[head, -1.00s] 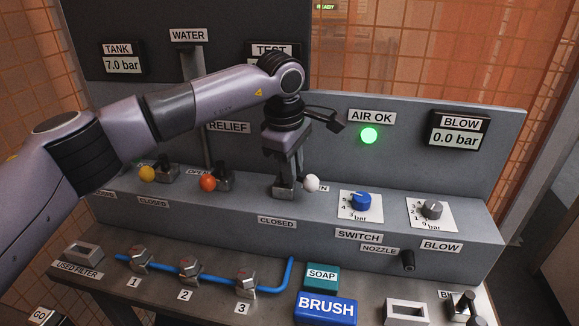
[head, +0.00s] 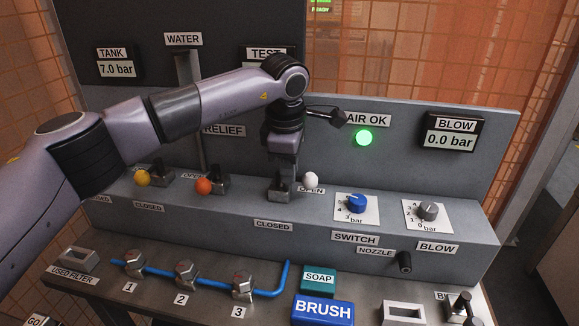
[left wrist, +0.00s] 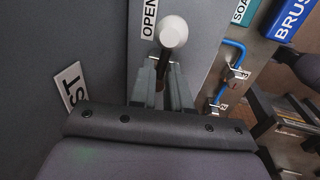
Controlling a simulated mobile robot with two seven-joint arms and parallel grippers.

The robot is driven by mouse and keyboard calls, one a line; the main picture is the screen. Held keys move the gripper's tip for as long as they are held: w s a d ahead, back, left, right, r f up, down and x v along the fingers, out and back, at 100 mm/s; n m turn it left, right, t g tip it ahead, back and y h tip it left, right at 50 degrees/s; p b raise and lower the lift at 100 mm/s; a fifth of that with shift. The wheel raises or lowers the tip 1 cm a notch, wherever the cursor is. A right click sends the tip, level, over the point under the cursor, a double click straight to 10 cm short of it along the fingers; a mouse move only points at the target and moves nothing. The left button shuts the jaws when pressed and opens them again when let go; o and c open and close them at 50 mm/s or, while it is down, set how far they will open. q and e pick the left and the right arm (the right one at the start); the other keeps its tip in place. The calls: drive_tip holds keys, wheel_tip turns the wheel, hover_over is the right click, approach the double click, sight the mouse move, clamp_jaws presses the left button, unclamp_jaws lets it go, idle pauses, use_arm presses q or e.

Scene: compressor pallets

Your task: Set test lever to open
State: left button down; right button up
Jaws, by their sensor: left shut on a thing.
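The test lever has a white round knob (head: 310,180) and stands on the sloped grey console. It points right, with its knob just above the OPEN label (head: 312,189); the CLOSED label (head: 272,225) is lower left. My left gripper (head: 281,182) reaches down from above and is shut on the lever. In the left wrist view the white knob (left wrist: 174,32) sticks out beyond the fingertips (left wrist: 163,75), which hold the dark stem, beside the OPEN label (left wrist: 149,18). The TEST gauge is mostly hidden behind my arm. My right gripper is not in view.
An orange-knobbed lever (head: 204,186) and a yellow-knobbed lever (head: 142,179) stand to the left. A blue dial (head: 357,203) and a grey dial (head: 429,211) are to the right. The AIR OK lamp (head: 364,138) glows green. The blow gauge (head: 452,138) reads 0.0 bar.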

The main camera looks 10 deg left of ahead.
use_arm(q)
drive_tip(key=c, duration=1.2)
unclamp_jaws()
drive_tip(key=shift+a, duration=0.2)
drive_tip(key=shift+d, duration=0.1)
drive_tip(key=shift+r, duration=0.25)
drive_tip(key=r, duration=0.3)
drive_tip(key=s+r, duration=0.1)
drive_tip(key=r, duration=0.2)
drive_tip(key=shift+s+r+b, duration=0.2)
drive_tip(key=shift+r+b, duration=0.05)
drive_tip(key=shift+b, duration=0.1)
